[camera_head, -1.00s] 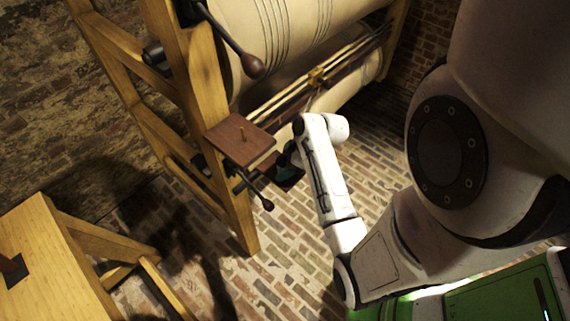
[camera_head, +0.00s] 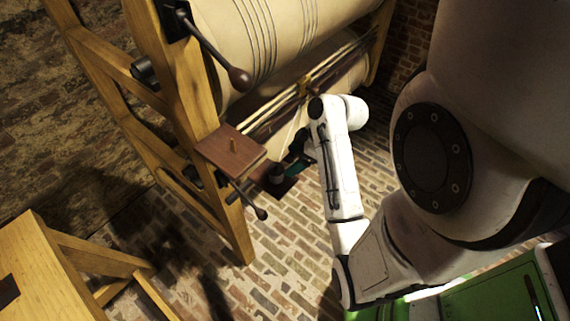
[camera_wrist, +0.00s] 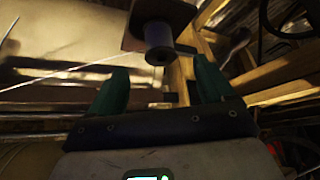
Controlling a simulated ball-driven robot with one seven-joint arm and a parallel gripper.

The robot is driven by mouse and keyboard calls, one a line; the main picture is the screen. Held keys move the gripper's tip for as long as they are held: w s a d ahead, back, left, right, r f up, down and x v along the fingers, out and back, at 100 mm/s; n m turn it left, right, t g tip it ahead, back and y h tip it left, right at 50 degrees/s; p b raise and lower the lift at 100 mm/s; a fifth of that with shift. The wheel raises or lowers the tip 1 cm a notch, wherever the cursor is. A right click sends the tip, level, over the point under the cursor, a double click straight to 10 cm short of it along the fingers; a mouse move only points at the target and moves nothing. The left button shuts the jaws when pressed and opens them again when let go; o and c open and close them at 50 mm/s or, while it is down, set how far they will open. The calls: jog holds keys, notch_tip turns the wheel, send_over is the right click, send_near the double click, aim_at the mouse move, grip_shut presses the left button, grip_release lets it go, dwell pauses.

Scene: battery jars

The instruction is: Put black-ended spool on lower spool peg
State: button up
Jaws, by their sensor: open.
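The spool (camera_wrist: 159,42) shows its dark end, with a hole in the middle, in the wrist view. It stands against a dark brown plate (camera_wrist: 134,38), beyond my open fingertips. My gripper (camera_wrist: 160,78) has two green fingers spread apart, with nothing between them. In the head view my gripper (camera_head: 298,157) is small and dark, just right of the spool (camera_head: 276,173). The spool there appears to stand on the lower dark plate (camera_head: 285,188). The lower peg itself is hidden.
A wooden frame (camera_head: 205,100) with large cream rollers (camera_head: 250,50) stands behind the plates. A dark-knobbed lever (camera_head: 238,78) and a smaller one (camera_head: 260,212) stick out nearby. A wooden table (camera_head: 35,270) is at lower left. The brick floor between is clear.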

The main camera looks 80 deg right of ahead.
jog(key=w+a+f+g, duration=0.2)
jog(key=a, duration=1)
jog(key=w+a+f+g, duration=0.1)
jog(key=w+a+g, duration=0.1)
jog(key=a, duration=1.1)
jog(key=shift+w+f+m+g, duration=0.3)
jog(key=shift+w+f+g, duration=0.05)
jog(key=shift+g, duration=0.45)
jog(key=shift+a, duration=0.1)
